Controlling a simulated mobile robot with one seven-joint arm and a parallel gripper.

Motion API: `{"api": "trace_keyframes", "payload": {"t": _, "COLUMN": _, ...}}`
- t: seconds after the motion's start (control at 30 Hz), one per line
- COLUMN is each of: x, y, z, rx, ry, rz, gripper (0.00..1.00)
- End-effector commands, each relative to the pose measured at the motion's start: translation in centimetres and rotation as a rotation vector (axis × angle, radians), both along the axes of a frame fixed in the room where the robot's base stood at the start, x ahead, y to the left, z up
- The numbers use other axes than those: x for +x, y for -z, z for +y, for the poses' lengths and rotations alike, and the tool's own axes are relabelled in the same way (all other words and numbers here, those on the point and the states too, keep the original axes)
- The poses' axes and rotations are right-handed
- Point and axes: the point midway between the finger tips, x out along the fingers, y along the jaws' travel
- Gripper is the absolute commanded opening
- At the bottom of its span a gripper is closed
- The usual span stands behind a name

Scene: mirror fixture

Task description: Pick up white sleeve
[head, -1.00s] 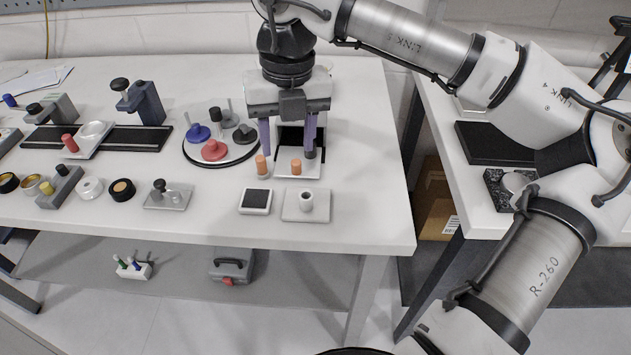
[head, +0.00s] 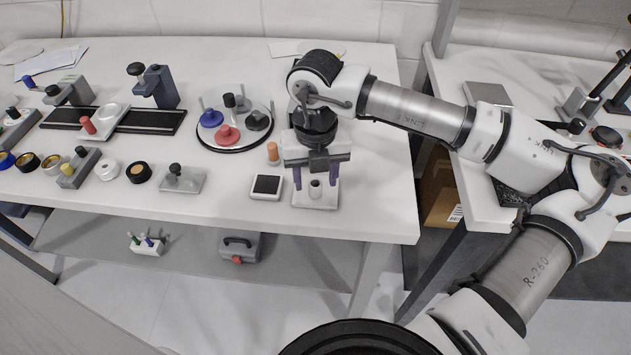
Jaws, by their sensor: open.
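The white sleeve (head: 316,189) is a short upright tube with a dark opening, standing on a square white plate (head: 316,204) near the front of the table. My gripper (head: 316,184) points straight down over the plate. Its two purple fingers are spread apart, one on each side of the sleeve. The fingertips are close to the sleeve's height; I cannot tell whether either touches it. The gripper is open and holds nothing.
A small dark-topped square block (head: 266,186) lies just left of the plate. An orange peg (head: 273,152) stands behind it. A round black tray (head: 236,148) with coloured knobs is farther left. The table's front edge is close in front of the plate.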

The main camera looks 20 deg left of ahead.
Motion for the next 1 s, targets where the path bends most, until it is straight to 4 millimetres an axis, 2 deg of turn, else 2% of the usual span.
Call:
{"api": "trace_keyframes", "payload": {"t": 0.13, "x": 0.0, "y": 1.3, "z": 0.1, "rx": 0.001, "ry": -0.001, "rz": 0.0, "gripper": 0.49}}
{"api": "trace_keyframes", "payload": {"t": 0.37, "x": 0.0, "y": 1.5, "z": 0.1, "rx": 0.001, "ry": -0.001, "rz": -0.002, "gripper": 0.49}}
{"api": "trace_keyframes", "payload": {"t": 0.73, "x": 0.0, "y": 1.5, "z": 0.1, "rx": 0.001, "ry": -0.001, "rz": -0.001, "gripper": 0.02}}
{"api": "trace_keyframes", "payload": {"t": 1.0, "x": 0.0, "y": 1.4, "z": 0.0, "rx": 0.001, "ry": -0.001, "rz": -0.002, "gripper": 0.02}}
